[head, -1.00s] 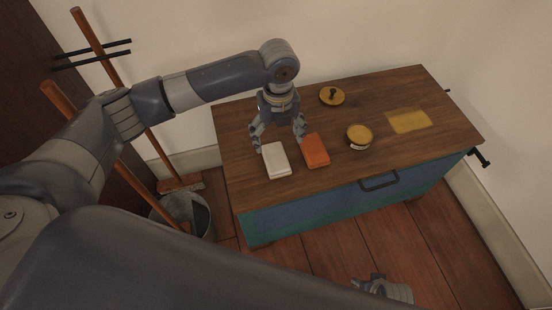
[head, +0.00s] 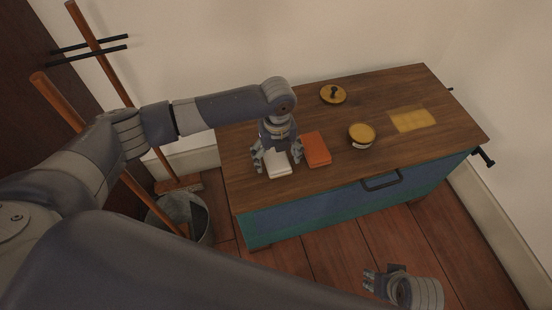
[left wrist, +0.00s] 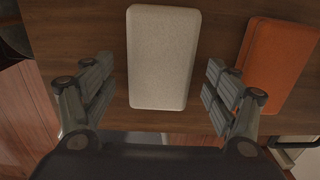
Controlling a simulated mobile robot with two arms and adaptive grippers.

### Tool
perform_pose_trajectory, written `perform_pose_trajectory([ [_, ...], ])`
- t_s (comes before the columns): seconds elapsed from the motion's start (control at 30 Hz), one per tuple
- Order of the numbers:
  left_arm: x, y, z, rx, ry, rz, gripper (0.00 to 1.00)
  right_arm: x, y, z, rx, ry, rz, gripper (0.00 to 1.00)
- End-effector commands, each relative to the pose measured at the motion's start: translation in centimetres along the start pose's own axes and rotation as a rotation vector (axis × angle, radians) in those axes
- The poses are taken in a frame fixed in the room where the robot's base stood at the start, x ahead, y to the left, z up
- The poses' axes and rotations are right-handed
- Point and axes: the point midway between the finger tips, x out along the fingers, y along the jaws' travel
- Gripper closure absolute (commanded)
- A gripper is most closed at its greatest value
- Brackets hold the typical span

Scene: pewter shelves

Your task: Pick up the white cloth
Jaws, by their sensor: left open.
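The white cloth (head: 278,166) is a folded, flat block lying near the front left of the wooden chest top. In the left wrist view the cloth (left wrist: 162,58) lies centred between the fingers, with its near end towards my palm. My left gripper (head: 277,163) is open, one finger on each side of the cloth, with gaps to both fingers in the left wrist view (left wrist: 158,95). Whether the fingertips touch the top cannot be told. My right gripper (head: 372,280) shows at the bottom, away from the chest, over the floor; its jaws are unclear.
An orange cloth (head: 316,149) lies just right of the white one. A round tin with a yellow lid (head: 361,134), a round yellow piece with a dark knob (head: 333,94) and a yellow patch (head: 412,120) are farther right. A bucket (head: 190,220) stands left of the chest.

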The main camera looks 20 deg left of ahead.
Motion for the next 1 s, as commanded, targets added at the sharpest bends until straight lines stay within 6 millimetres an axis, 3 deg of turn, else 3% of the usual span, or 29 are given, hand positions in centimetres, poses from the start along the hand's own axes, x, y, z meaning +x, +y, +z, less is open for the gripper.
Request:
perform_pose_trajectory([
  [0.2, 0.0, 0.0, 0.0, 0.000, 0.000, -0.001, 0.20, -0.1, 0.0, 0.0, 0.000, -0.001, 0.000, 0.60],
  [0.4, 0.0, 0.0, 0.0, 0.000, 0.000, -0.001, 0.65, -0.1, 0.0, 0.0, 0.000, 0.000, 0.000, 0.60],
  [0.9, -0.6, -0.1, 0.0, -0.001, 0.000, -0.002, 0.70, -0.1, 0.0, -0.2, 0.000, 0.005, 0.000, 0.60],
  [1.0, -1.3, -0.1, 0.0, -0.001, -0.001, -0.004, 0.70, 0.8, 0.0, 0.1, -0.001, -0.001, -0.001, 0.60],
])
